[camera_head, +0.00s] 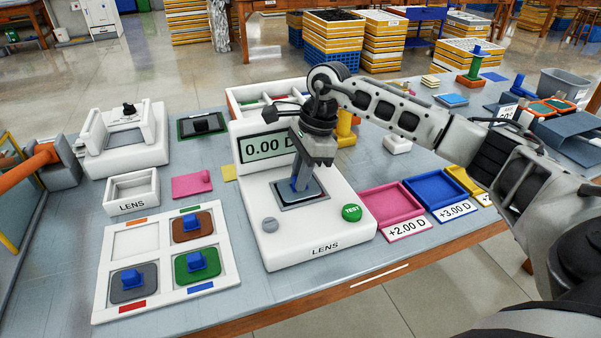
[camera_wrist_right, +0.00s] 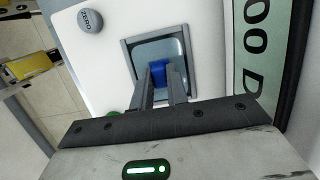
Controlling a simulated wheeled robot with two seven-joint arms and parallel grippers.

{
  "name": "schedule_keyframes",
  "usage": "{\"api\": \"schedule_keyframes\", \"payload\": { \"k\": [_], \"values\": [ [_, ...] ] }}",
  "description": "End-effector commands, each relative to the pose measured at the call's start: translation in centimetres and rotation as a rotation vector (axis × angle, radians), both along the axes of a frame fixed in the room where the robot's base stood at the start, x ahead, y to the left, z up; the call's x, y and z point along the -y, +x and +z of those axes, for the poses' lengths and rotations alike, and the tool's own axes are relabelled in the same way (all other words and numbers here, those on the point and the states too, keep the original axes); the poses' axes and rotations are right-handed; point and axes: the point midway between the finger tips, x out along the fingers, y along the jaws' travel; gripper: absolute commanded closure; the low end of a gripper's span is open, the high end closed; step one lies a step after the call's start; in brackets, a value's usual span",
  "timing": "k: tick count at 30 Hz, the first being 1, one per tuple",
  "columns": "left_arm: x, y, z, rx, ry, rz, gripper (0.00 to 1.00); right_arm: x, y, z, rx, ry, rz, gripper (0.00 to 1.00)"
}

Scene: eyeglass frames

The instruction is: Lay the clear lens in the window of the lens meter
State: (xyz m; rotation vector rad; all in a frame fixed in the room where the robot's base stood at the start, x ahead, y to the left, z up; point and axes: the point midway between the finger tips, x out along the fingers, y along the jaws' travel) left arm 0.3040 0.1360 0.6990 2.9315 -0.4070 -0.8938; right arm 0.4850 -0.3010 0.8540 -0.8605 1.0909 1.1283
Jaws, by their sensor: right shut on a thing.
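The white lens meter (camera_head: 330,225) stands mid-table, its display reading 0.00 D. My right gripper (camera_head: 301,180) comes down over its window (camera_head: 316,200). The gripper is shut on the blue knob of the clear lens, a pale grey-blue square plate (camera_head: 288,194). In the right wrist view the fingers (camera_wrist_right: 160,88) grip the blue knob (camera_wrist_right: 161,70), and the clear lens (camera_wrist_right: 163,50) lies within the window's grey frame (camera_wrist_right: 127,50). I cannot tell whether it rests fully on the bottom. My left gripper is out of view.
A white tray (camera_head: 103,290) at front left holds grey, green and brown knobbed lenses; its upper-left slot is empty. A LENS box (camera_head: 133,204) stands behind it. Pink (camera_head: 391,204) and blue (camera_head: 436,191) dioptre trays lie right of the meter. The green TEST button (camera_head: 352,212) is close by.

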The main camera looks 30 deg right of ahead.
Motion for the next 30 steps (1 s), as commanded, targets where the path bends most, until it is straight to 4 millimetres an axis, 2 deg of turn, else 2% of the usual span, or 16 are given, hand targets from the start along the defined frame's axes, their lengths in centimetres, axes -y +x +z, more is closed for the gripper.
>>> {"api": "schedule_keyframes", "payload": {
  "k": [23, 24, 26, 30],
  "values": [
    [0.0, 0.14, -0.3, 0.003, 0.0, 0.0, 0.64, 0.01, 0.02, -0.43, 0.001, 0.0, 0.0, 1.0],
    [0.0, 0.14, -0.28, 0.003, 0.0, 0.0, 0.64, 0.01, 0.02, -0.43, 0.001, 0.0, 0.0, 0.76],
    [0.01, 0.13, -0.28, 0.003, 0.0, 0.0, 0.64, 0.01, 0.01, -0.43, 0.001, 0.0, 0.0, 0.59],
    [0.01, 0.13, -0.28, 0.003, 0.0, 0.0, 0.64, 0.01, 0.01, -0.43, 0.001, 0.0, 0.0, 0.59]
  ]
}}
